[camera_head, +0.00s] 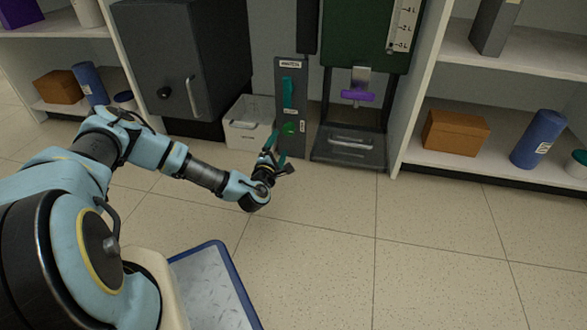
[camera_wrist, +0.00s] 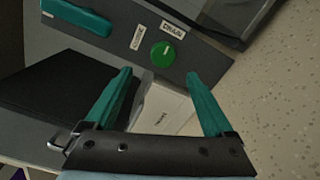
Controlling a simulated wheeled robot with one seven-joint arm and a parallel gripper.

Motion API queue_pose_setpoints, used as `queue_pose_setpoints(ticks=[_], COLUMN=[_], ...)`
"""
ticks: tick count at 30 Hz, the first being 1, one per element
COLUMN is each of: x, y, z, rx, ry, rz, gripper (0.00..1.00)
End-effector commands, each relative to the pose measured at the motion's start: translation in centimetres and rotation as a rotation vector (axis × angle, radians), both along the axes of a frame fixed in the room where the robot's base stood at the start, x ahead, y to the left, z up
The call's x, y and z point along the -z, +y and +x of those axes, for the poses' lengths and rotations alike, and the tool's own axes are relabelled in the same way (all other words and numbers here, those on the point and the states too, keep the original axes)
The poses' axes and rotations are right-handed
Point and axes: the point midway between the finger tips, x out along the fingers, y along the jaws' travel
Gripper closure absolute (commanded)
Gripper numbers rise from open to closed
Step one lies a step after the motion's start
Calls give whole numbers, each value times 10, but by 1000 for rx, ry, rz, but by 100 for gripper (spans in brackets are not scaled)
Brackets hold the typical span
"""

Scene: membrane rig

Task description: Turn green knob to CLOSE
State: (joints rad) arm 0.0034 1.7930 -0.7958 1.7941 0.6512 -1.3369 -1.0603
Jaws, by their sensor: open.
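The green knob (camera_head: 289,128) is low on the dark upright panel (camera_head: 291,100). In the wrist view the round green knob (camera_wrist: 163,55) has a small pale mark on its face. Beside it are a white label that appears to read CLOSE (camera_wrist: 138,37) and one that appears to read DRAIN (camera_wrist: 173,29). I cannot tell for certain which label the mark points to. My gripper (camera_wrist: 159,76) is open, with its teal fingers spread on either side of the knob's line and nothing between them. In the head view my gripper (camera_head: 275,145) is just in front of the panel, near the knob.
A teal handle (camera_head: 288,92) is above the knob. A white bin (camera_head: 249,122) stands left of the panel, beside a dark cabinet (camera_head: 184,70). To the right is a dispenser with a purple lever (camera_head: 357,96) and a dark tray base (camera_head: 350,152). The tiled floor in front is clear.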

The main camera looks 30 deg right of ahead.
Motion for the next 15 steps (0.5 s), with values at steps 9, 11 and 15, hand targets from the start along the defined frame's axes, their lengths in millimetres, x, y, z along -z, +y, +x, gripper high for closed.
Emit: queue_pose_setpoints(ticks=[9, 11, 15], x=[8, 9, 9], y=[-7, -11, -22], z=[9, 14, 25], rx=[-25, -25, -25], ry=[7, 6, 7], rz=[-35, -34, -33], gripper=[12, 12, 12])
